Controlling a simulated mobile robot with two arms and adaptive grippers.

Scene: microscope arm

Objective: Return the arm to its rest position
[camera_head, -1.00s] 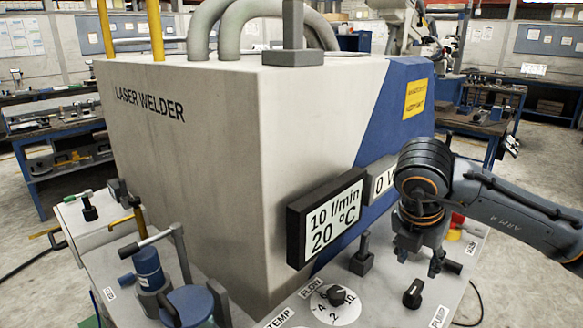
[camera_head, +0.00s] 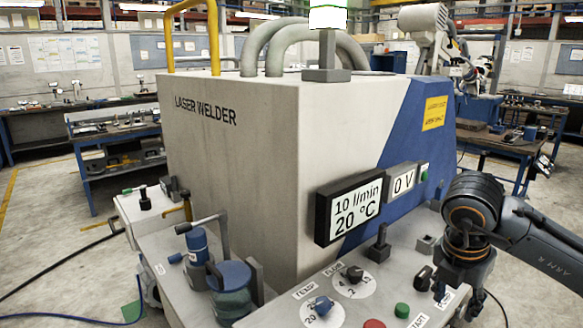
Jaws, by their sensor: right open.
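My right arm (camera_head: 540,240), marked "ARM R", comes in from the right edge. It bends at a dark rounded joint and hangs down at the right end of the laser welder's control panel (camera_head: 395,283). My right gripper (camera_head: 443,291) points down at the panel's right end, close to a black knob (camera_head: 423,278). It is open, and I see nothing in it. I cannot tell whether it touches the panel. My left gripper is not in view.
The laser welder (camera_head: 250,150) fills the middle. Its displays (camera_head: 352,207) read 10 l/min, 20 °C and 0 V. Benches (camera_head: 115,150) stand behind, with open floor (camera_head: 60,250) at left.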

